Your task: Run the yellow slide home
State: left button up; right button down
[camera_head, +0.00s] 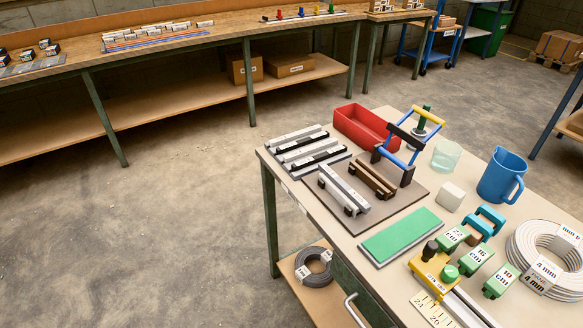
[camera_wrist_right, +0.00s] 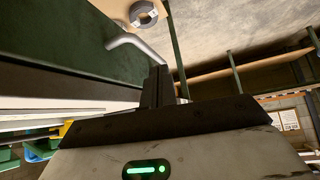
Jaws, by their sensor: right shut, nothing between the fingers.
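The yellow slide (camera_head: 436,270) sits at the front right of the bench in the head view. It carries a black knob (camera_head: 429,250) and a green knob (camera_head: 449,272). A metal rail (camera_head: 470,306) and a numbered scale (camera_head: 433,310) run from it toward the bottom edge, where the picture cuts them off. My right gripper (camera_wrist_right: 160,84) shows only in the right wrist view. It is shut and empty, close to a grey bar handle (camera_wrist_right: 131,50) on a dark green front; I cannot tell whether they touch. My left gripper is not in view.
Beside the slide lie green blocks marked in cm (camera_head: 476,256), a green mat (camera_head: 401,235) and a wire coil (camera_head: 541,274). Behind stand a blue jug (camera_head: 502,175), a glass (camera_head: 446,154), a red bin (camera_head: 364,126) and a blue-and-yellow frame (camera_head: 402,150). Floor at left is clear.

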aim_at(428, 266)
jog(key=z, duration=0.6)
jog(key=k, duration=0.65)
jog(key=z, duration=0.85)
jog(key=i, duration=0.25)
jog(key=u, duration=0.05)
